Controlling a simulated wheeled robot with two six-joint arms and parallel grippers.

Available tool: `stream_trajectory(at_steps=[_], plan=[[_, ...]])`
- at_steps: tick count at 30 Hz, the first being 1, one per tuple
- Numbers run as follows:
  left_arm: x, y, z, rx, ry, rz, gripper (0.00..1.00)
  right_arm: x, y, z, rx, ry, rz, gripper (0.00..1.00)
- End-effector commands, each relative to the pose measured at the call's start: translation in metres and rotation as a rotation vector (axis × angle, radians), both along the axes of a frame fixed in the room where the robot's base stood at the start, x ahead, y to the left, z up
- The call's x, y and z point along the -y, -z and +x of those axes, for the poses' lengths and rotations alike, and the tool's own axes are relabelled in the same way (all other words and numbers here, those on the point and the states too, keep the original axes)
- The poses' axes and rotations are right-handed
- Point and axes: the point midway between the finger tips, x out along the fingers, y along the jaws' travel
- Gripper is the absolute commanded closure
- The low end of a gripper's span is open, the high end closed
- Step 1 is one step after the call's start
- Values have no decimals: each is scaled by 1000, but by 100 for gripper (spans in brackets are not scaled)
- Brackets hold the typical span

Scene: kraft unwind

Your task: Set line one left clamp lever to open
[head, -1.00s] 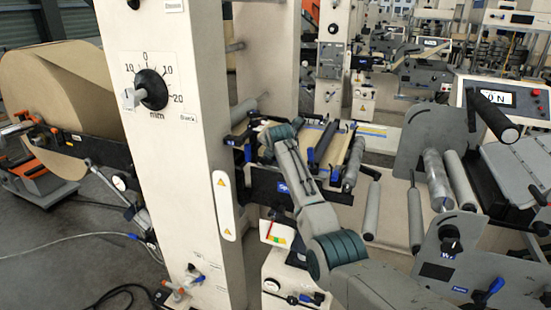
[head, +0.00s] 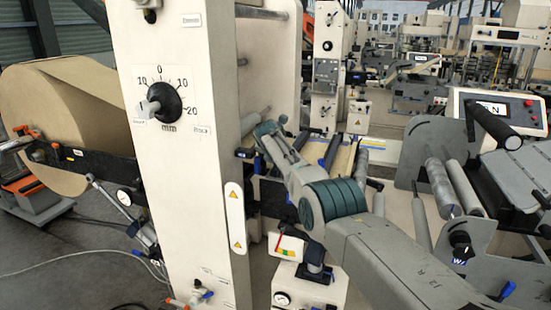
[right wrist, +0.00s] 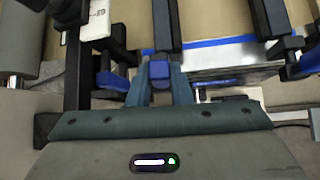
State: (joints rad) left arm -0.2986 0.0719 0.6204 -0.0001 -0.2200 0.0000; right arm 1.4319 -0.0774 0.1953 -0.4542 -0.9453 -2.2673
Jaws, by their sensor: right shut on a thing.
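My right arm comes in from the lower right of the head view, with its gripper (head: 262,132) at the splice table just right of the cream post. In the right wrist view my right gripper (right wrist: 160,85) is shut on the blue tip of a clamp lever (right wrist: 159,70). A black clamp bar (right wrist: 167,22) extends beyond this tip. A second black bar (right wrist: 270,18) lies to its right, apart from the gripper. In the head view the gripped lever is hidden by my arm. My left gripper is not in view.
The cream post (head: 180,200) with its dial (head: 165,102) stands close left of my arm. Other blue handles flank the gripper in the wrist view, at left (right wrist: 110,82) and right (right wrist: 308,62). Rollers (head: 440,185) and a side plate stand to the right.

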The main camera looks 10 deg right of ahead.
Motion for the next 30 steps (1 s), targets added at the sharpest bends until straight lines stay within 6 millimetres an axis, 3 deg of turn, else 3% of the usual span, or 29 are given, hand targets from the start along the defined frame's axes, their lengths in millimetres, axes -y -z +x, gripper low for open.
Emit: stream_trajectory(at_steps=[12,13,16,30], plan=[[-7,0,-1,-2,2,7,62,1,0,0,-5,-2,-10,100],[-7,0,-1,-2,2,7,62,1,0,0,-5,-2,-10,80],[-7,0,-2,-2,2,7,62,1,0,0,-4,-2,-8,60],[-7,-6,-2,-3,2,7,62,-1,-4,-1,-2,-2,-7,60]])
